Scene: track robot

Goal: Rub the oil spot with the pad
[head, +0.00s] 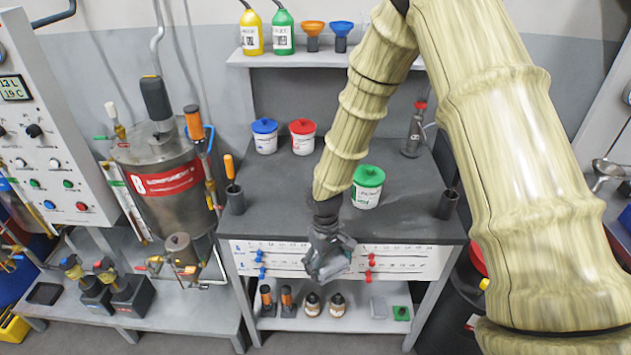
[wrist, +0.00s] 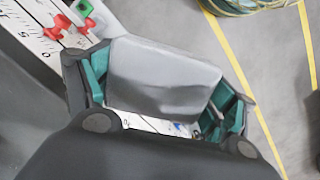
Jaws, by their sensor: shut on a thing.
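My gripper (head: 330,258) is in front of the worktable's front edge, at the height of the scale panel, below the tabletop. It is shut on a light grey, block-like pad (wrist: 160,78), which fills the space between the green-lined fingers in the wrist view. The pad also shows as a pale shape in the head view (head: 333,267). I cannot make out an oil spot for certain.
Blue-lidded (head: 264,137), red-lidded (head: 303,137) and green-lidded (head: 367,188) tubs stand on the worktable. The scale panel (head: 400,262) has red and blue sliders. Bottles and a green box (head: 401,313) sit on the lower shelf. A steel tank (head: 170,185) stands left.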

